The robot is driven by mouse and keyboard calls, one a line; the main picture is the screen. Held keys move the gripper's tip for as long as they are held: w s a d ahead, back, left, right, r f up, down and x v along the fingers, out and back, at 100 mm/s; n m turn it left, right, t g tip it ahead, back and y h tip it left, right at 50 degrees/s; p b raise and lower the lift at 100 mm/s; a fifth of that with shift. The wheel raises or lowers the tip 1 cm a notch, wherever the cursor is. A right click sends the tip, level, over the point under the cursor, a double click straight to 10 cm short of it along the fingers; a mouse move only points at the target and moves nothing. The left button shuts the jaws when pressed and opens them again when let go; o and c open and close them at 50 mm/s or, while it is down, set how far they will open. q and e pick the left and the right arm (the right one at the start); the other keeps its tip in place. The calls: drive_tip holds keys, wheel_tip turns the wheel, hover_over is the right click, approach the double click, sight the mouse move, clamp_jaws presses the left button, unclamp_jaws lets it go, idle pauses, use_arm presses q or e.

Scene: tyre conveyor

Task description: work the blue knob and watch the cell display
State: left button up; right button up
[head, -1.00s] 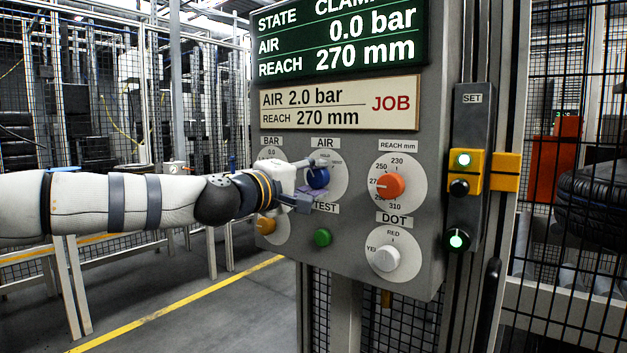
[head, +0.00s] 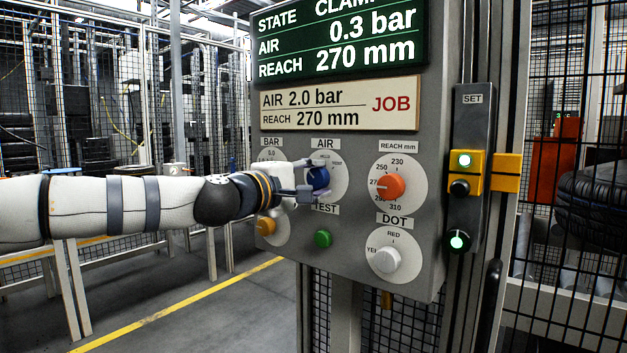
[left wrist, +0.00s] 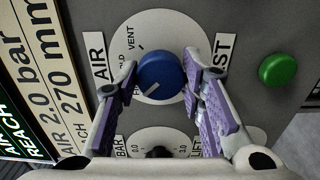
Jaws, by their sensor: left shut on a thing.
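The blue knob (head: 318,178) sits on the white AIR dial of the grey control panel. My left gripper (head: 316,180) is shut on it, with a finger on either side. In the left wrist view the blue knob (left wrist: 162,76) shows between the two purple-padded fingers (left wrist: 165,90), its pale pointer line aimed down and left. The cell display (head: 340,40) is dark green at the top and reads AIR 0.3 bar and REACH 270 mm; its STATE word is cut off after "CLAM". My right gripper is not in view.
A cream JOB plate (head: 340,103) reads AIR 2.0 bar, REACH 270 mm. Near the knob are an orange reach knob (head: 390,187), a green button (head: 323,238) and a white DOT knob (head: 387,259). A black mesh fence stands at the right.

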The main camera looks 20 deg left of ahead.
use_arm(q)
drive_tip(key=o, duration=1.1)
drive_tip(key=shift+d, duration=0.1)
drive_tip(key=shift+o, duration=0.2)
drive_tip(key=v, duration=1.2)
